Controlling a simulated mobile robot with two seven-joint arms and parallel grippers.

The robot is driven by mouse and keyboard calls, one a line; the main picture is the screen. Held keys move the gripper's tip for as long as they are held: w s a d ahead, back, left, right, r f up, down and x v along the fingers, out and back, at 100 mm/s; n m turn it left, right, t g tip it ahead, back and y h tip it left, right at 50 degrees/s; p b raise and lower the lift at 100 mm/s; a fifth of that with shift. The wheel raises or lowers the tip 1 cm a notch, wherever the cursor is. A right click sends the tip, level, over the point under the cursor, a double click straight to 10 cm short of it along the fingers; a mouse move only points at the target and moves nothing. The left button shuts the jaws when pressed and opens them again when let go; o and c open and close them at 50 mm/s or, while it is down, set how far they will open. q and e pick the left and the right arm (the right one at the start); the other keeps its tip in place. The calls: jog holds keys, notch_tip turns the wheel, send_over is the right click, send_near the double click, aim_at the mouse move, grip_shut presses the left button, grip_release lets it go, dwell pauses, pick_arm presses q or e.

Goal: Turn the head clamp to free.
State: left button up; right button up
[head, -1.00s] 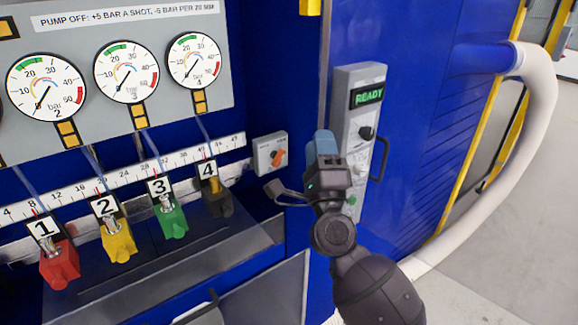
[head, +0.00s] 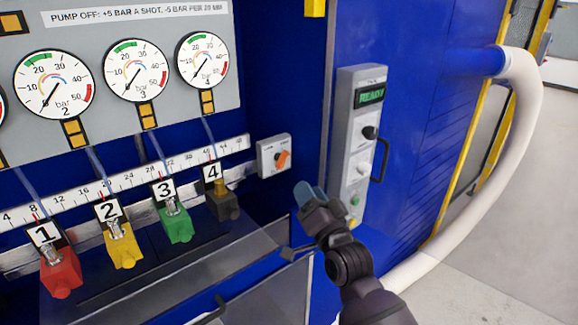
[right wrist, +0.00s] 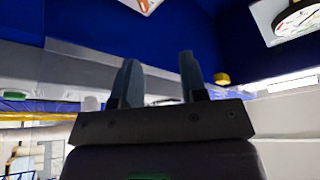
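The head clamp switch appears to be the small grey box (head: 274,155) with an orange knob (head: 283,159) on the blue wall, right of the ruler rail. The knob looks slanted; its lettering is too small to read. Part of this box, with orange on it, shows at the top edge of the right wrist view (right wrist: 140,4). My right gripper (head: 309,194) is below and to the right of the box, apart from it. In the right wrist view its two fingers (right wrist: 158,80) stand apart with nothing between them. My left gripper is not in view.
A grey control panel (head: 350,150) with a green READY display stands right of my gripper. Red (head: 61,272), yellow (head: 121,246), green (head: 175,221) and dark (head: 222,205) numbered heads line the rail under the gauges (head: 137,70). A white hose (head: 525,150) curves at right.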

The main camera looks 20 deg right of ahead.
aim_at(285, 162)
jog(key=w, duration=0.7)
jog(key=w+a+p, duration=0.1)
jog(key=w, duration=0.3)
jog(key=shift+w, duration=0.3)
jog(key=shift+w+a+r, duration=0.1)
jog(key=shift+w+r, duration=0.15)
jog(key=shift+w, duration=0.45)
grip_shut()
